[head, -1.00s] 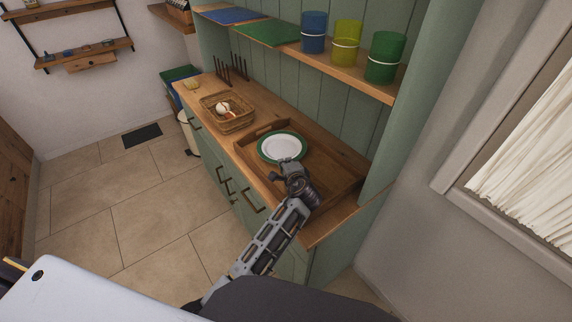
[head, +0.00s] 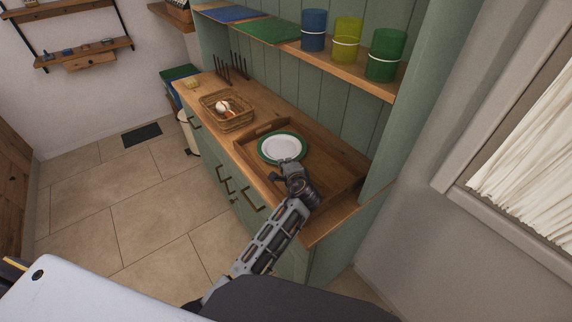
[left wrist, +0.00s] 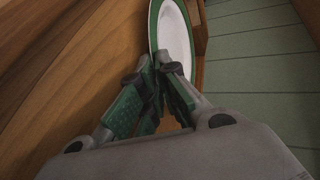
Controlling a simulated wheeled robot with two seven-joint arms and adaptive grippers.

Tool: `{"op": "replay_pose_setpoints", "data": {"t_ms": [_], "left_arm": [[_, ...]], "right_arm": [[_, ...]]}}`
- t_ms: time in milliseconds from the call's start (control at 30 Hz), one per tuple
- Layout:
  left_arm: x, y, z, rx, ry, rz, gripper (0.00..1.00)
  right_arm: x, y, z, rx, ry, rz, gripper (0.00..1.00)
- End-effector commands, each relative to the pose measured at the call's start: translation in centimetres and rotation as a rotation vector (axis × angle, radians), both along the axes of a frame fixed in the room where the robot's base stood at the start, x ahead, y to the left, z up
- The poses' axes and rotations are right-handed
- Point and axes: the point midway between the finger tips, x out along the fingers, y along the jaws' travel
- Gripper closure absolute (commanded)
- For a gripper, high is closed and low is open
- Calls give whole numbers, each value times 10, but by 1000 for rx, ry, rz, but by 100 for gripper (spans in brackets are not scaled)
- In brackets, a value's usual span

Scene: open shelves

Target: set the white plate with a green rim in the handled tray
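The white plate with a green rim (head: 282,148) is over the left part of the handled tray (head: 330,200) in the head view. It looks roughly level; I cannot tell whether it touches the tray floor. My left gripper (head: 287,168) is at the plate's near edge. In the left wrist view the fingers (left wrist: 160,72) close in on the rim of the plate (left wrist: 177,40), with green pads on either side. The fingertips hide the rim's gripped part. My right gripper is not in view.
A wicker basket (head: 228,113) with small items stands left of the tray on the wooden counter. A shelf above holds blue, yellow and green cups (head: 386,55) and flat mats (head: 265,31). The right part of the tray is empty.

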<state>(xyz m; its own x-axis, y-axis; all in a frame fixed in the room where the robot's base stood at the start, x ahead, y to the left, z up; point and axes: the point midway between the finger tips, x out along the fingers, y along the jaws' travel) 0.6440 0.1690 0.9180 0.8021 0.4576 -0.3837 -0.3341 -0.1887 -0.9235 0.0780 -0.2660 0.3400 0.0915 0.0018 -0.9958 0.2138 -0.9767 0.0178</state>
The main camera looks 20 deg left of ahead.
Motion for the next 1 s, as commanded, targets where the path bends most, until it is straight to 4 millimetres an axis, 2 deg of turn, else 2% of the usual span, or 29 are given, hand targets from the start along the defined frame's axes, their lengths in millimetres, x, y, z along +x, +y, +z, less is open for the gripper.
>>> {"op": "replay_pose_setpoints", "data": {"t_ms": [133, 367, 767, 1000], "left_arm": [[0, 0, -1, 1, -2, -1, 100], [0, 0, -1, 0, -1, 0, 70], [-2, -1, -4, -1, 5, 0, 70], [-10, -6, 0, -1, 4, -2, 70]], "right_arm": [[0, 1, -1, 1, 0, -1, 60], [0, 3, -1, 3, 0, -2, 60], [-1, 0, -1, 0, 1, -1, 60], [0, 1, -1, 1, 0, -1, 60]]}}
